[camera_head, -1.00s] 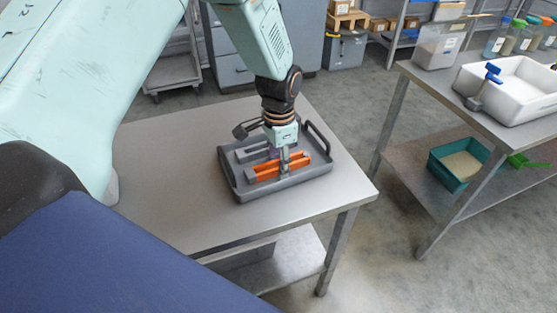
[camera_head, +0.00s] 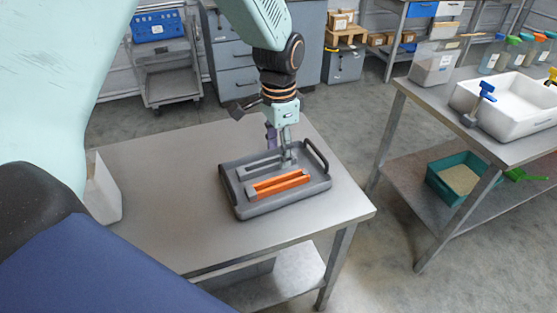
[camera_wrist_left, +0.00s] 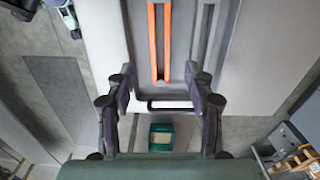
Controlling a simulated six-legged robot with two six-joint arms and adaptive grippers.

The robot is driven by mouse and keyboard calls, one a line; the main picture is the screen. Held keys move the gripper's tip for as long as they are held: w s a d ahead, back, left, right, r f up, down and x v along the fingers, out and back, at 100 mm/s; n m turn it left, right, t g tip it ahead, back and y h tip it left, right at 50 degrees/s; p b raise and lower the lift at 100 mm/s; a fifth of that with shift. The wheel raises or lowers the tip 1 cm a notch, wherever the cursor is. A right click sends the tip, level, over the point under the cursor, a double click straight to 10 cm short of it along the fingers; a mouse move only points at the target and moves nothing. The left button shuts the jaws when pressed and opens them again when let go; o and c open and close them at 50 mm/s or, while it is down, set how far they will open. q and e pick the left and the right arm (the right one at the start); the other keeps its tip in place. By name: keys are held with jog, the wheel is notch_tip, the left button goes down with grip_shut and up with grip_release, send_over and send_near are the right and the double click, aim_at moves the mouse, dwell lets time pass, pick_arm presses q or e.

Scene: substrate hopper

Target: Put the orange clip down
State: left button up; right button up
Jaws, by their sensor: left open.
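The orange clip (camera_head: 279,184) lies in the grey tray (camera_head: 301,198), along its near side. In the left wrist view the orange clip (camera_wrist_left: 159,40) is a long narrow strip beyond my fingers. My left gripper (camera_head: 280,150) is above the tray's far side, apart from the clip. In the left wrist view its two fingers (camera_wrist_left: 164,98) are wide apart with nothing between them. A grey clip-like piece or slot (camera_head: 259,165) lies beside the orange clip, partly behind the gripper. My right gripper is out of view.
The tray stands on a steel table (camera_head: 180,200) with free room to its left. A white container (camera_head: 103,190) stands at the table's left. At right, another bench holds a white basin (camera_head: 515,110); a teal bin (camera_head: 460,178) is on its lower shelf.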

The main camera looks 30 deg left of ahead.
pick_arm(q)
jog(key=shift+r, duration=1)
